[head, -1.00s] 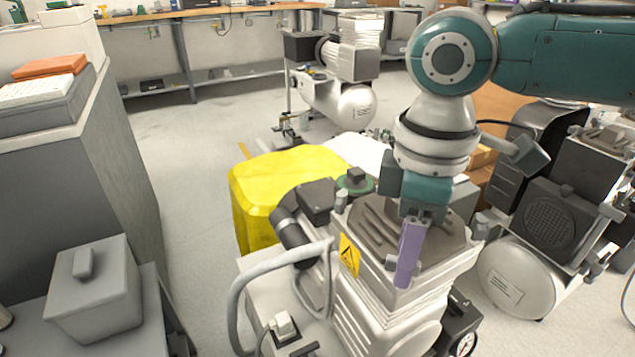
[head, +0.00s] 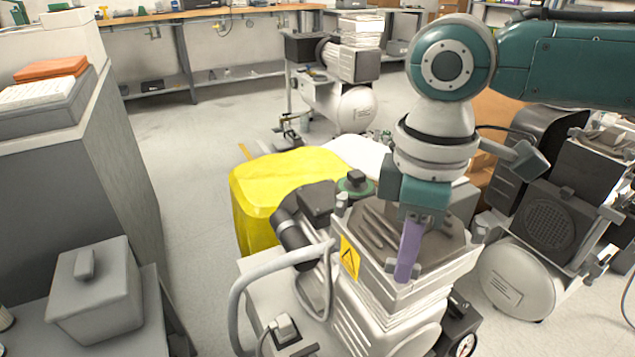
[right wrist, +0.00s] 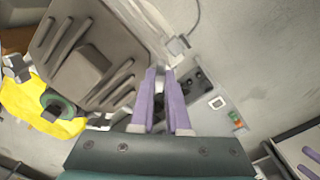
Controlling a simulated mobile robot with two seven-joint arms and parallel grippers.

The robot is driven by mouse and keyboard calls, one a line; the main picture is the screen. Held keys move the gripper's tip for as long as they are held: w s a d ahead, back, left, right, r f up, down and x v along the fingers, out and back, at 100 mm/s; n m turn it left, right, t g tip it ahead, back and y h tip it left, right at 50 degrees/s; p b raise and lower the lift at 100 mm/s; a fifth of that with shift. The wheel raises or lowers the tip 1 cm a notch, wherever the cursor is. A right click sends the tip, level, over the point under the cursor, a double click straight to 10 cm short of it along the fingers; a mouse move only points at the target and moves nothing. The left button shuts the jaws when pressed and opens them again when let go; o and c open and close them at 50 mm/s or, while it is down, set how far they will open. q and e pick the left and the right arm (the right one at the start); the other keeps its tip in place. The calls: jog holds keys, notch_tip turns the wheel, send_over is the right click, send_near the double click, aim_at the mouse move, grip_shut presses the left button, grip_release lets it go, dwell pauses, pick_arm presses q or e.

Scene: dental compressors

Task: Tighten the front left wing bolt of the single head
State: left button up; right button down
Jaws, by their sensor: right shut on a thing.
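The single head (head: 385,230) is the dark ribbed top of the near compressor, beside a yellow warning label. My right gripper (head: 403,277) reaches down from above, its purple fingers at the head's front edge. In the right wrist view, the two fingers (right wrist: 160,75) are close together with a small pale thing between their tips. It appears to be the wing bolt (right wrist: 160,84), mostly hidden by the fingers. Other bolts stand at the head's left corner (head: 341,204) and right corner (head: 478,232). My left gripper is out of view.
A grey hose (head: 240,300) loops at the near compressor's left. Another compressor (head: 520,275) stands close on the right. A grey lidded box (head: 95,300) sits at lower left. Open floor lies left of the compressor.

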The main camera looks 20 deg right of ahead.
jog(key=m+p, duration=0.2)
jog(key=p, duration=0.1)
jog(key=m+p, duration=0.2)
jog(key=p, duration=0.1)
jog(key=m+p, duration=0.2)
jog(key=p, duration=0.1)
jog(key=shift+a+r+m, duration=0.15)
jog(key=shift+r+m, duration=0.1)
jog(key=shift+m, duration=0.15)
jog(key=shift+m+p, duration=0.7)
jog(key=shift+m, duration=0.2)
jog(key=m+p, duration=0.2)
jog(key=m, duration=0.2)
jog(key=shift+f+m, duration=0.1)
jog(key=shift+m, duration=0.2)
jog(key=m+p, duration=0.1)
jog(key=m, duration=0.2)
jog(key=shift+f+p, duration=0.1)
jog(key=shift+p, duration=0.2)
jog(key=shift+m, duration=0.7)
jog(key=c, duration=0.9)
grip_release()
